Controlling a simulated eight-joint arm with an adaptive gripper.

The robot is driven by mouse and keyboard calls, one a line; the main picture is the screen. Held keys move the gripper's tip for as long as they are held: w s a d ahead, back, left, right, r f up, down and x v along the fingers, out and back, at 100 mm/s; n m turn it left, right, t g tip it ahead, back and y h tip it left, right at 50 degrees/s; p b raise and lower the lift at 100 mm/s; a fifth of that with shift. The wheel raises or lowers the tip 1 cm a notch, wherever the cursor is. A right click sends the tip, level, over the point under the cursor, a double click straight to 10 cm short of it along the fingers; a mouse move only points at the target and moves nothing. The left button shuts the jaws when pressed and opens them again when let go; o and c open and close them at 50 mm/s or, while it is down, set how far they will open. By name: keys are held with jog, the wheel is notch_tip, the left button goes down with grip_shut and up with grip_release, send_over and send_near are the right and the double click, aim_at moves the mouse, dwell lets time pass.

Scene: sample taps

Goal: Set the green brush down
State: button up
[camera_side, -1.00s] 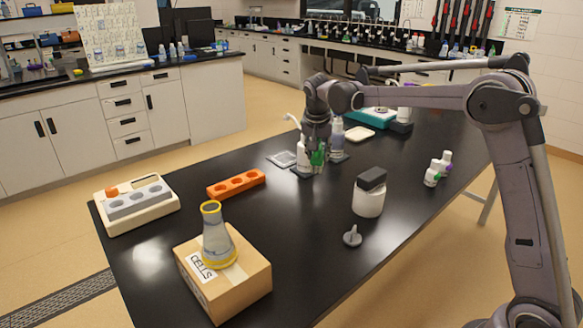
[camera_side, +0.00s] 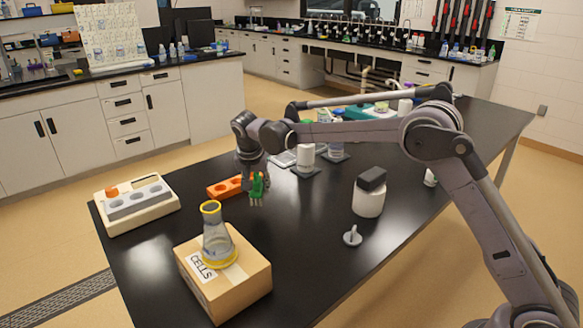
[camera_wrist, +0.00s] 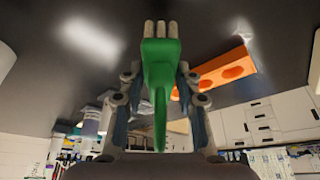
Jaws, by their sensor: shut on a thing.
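The green brush (camera_side: 257,187) is held in my gripper (camera_side: 254,178), above the black table, beside the orange rack. In the side view its pale bristles point down. In the wrist view the green brush (camera_wrist: 162,80) stands between the two fingers of my gripper (camera_wrist: 160,85), with several pale bristle tufts at its far end. The gripper is shut on the brush. I cannot tell the exact gap between the bristles and the table.
The orange rack (camera_side: 226,189) lies just left of the brush. A cardboard box (camera_side: 249,284) with a flask (camera_side: 217,241) stands in front. A white jar (camera_side: 368,202) and a small grey stopper (camera_side: 352,237) are to the right. The table between is clear.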

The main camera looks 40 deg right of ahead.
aim_at(255, 198)
jog(key=shift+w+a+f, duration=0.15)
jog(key=shift+a+f, duration=0.15)
jog(key=shift+f, duration=1.95)
jog(key=shift+f, duration=0.1)
jog(key=o, duration=1.2)
jog(key=shift+c, duration=0.2)
